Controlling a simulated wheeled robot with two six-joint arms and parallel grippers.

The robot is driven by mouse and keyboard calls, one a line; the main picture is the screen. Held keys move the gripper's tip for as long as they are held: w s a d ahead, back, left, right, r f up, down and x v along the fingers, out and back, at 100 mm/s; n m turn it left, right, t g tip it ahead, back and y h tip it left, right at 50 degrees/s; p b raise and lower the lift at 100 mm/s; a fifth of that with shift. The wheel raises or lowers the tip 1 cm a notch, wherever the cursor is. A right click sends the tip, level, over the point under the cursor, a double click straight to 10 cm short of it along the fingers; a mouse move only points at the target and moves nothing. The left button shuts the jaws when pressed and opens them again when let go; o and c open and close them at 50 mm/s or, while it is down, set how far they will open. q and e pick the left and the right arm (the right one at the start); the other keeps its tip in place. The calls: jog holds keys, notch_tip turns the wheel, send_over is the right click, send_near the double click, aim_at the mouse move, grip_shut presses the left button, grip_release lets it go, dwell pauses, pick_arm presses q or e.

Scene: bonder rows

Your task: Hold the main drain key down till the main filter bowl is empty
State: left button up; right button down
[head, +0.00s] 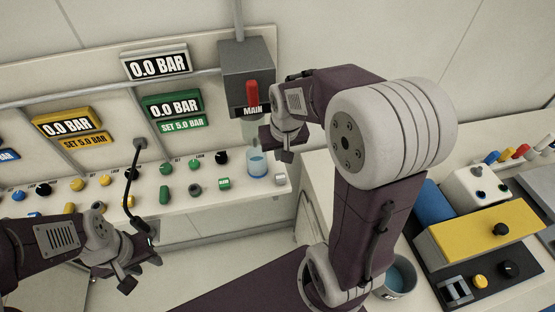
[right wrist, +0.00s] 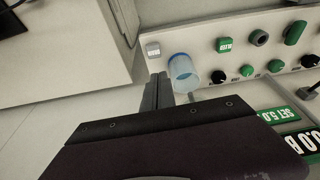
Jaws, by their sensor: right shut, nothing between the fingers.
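A grey box with a red handle and the label MAIN (head: 244,62) is on the wall. A pale translucent part, apparently the main filter bowl (head: 249,130), hangs under it, partly behind my right gripper; its level cannot be made out. A clear cup with blue liquid (head: 257,164) stands below on the sloped panel; it also shows in the right wrist view (right wrist: 183,72). A small light grey key (head: 281,180), apparently the main drain key, sits right of the cup and shows in the right wrist view (right wrist: 153,49). My right gripper (head: 287,156) is shut and empty above this key, apart from it. My left gripper (head: 140,275) is open and empty, at lower left.
The panel (head: 180,208) carries several green, yellow and black knobs left of the cup. Gauges reading 0.0 BAR (head: 158,63) hang above. A counter at right holds a yellow block (head: 480,235) and a bucket of blue liquid (head: 398,274). Open floor lies before the panel.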

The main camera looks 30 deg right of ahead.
aim_at(280, 176)
jog(key=x, duration=0.8)
jog(key=s+d+x, duration=0.1)
jog(key=x, duration=0.4)
jog(key=shift+s+f, duration=0.1)
jog(key=shift+f, duration=0.1)
pick_arm(q)
jog(key=shift+s+a, duration=0.1)
jog(key=shift+s, duration=0.15)
pick_arm(e)
jog(key=shift+f+m, duration=0.1)
jog(key=shift+m, duration=0.2)
